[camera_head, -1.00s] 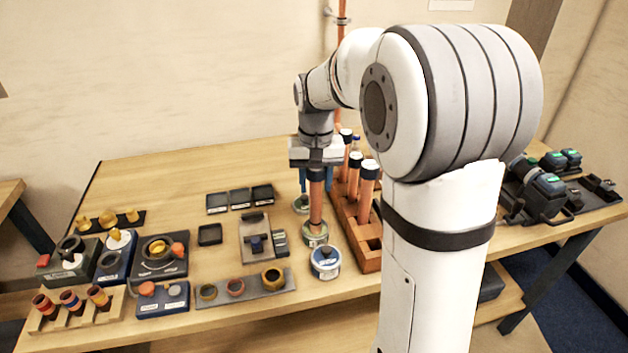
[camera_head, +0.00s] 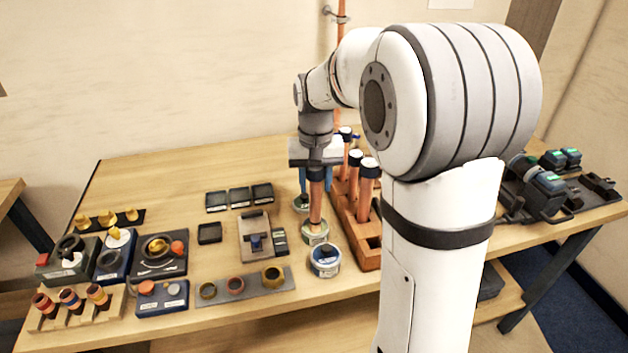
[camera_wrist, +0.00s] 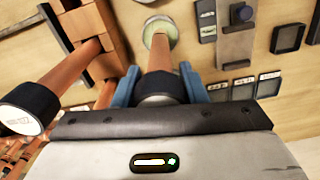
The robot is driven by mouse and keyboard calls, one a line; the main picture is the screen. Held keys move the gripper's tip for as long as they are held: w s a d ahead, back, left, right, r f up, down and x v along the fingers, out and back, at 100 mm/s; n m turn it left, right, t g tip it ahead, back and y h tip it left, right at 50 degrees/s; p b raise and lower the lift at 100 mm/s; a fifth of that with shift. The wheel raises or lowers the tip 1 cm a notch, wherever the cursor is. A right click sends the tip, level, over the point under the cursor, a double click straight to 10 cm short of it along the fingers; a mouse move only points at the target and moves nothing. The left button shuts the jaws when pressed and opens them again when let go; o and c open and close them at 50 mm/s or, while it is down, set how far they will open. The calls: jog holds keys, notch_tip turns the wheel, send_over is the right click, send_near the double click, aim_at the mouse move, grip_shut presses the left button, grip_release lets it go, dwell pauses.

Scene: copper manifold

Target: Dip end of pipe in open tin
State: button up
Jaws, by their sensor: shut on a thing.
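A copper pipe (camera_head: 315,200) with a dark band near its top hangs upright in my gripper (camera_head: 315,172). In the wrist view my gripper (camera_wrist: 165,85) has its blue fingers shut on the dark band, and the pipe (camera_wrist: 160,52) runs down away from it. The pipe's lower end is at the open tin (camera_head: 315,233), within its rim. In the wrist view the open tin (camera_wrist: 160,28) shows a pale greenish inside around the pipe end. I cannot tell how deep the end sits.
A closed tin with a blue label (camera_head: 325,260) stands just in front. A wooden rack (camera_head: 368,250) with several copper pipes is close on the right. A grey fixture (camera_head: 255,238) and small dark trays (camera_head: 239,198) lie to the left.

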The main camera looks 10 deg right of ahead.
dwell(0.3)
jog(key=shift+r+p, duration=2.7)
jog(key=shift+r, duration=0.85)
jog(key=shift+f, duration=0.1)
